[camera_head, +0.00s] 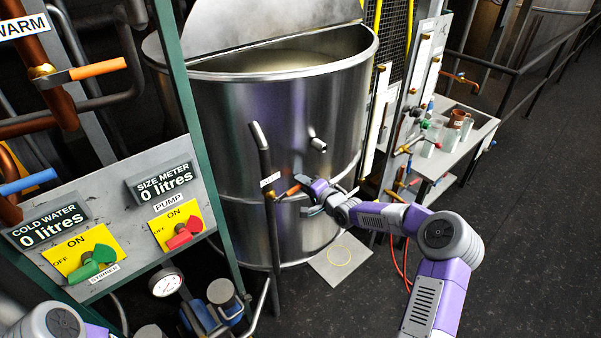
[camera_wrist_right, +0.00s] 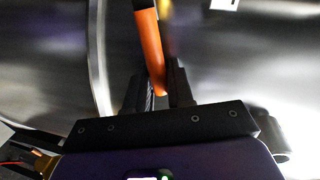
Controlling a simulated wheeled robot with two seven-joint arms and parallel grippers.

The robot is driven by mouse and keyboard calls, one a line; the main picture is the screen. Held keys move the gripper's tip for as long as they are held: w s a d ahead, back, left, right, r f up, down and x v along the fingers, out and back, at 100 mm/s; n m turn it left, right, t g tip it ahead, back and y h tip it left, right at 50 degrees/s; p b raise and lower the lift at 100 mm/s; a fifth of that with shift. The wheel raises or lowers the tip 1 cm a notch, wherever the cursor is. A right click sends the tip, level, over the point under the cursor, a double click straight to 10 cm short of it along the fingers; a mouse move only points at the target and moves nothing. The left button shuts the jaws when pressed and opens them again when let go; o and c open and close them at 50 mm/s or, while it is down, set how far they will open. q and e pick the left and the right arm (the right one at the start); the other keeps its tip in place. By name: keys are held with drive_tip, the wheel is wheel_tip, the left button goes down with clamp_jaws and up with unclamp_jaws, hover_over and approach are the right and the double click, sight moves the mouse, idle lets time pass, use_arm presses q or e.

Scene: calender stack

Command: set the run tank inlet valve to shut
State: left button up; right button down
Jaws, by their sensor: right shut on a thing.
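The vertical dark pipe (camera_head: 266,160) in front of the steel tank carries a valve with an orange lever handle (camera_head: 289,192) and a small white tag (camera_head: 270,179) too small to read. The lever points right and slightly up from the pipe. My right gripper (camera_head: 302,185) is at the lever's free end, shut on it. In the right wrist view the orange handle (camera_wrist_right: 150,48) runs down between the two dark fingers (camera_wrist_right: 160,88). My left gripper is out of view; only part of my left arm shows at the lower left.
The large steel tank (camera_head: 225,120) stands close behind the valve. A control panel (camera_head: 135,215) with red and green switches is at the left, with a gauge (camera_head: 166,283) and pump (camera_head: 218,312) below. A bench (camera_head: 445,160) with beakers is at the right. Dark floor lies clear at far right.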

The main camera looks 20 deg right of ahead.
drive_tip(key=shift+d+f+m+y+p, duration=0.15)
drive_tip(key=shift+f+m+y+p, duration=0.3)
drive_tip(key=shift+f+m, duration=0.65)
drive_tip(key=c, duration=1.1)
unclamp_jaws()
drive_tip(key=v, duration=0.7)
drive_tip(key=shift+s+r, duration=0.1)
drive_tip(key=shift+s, duration=0.1)
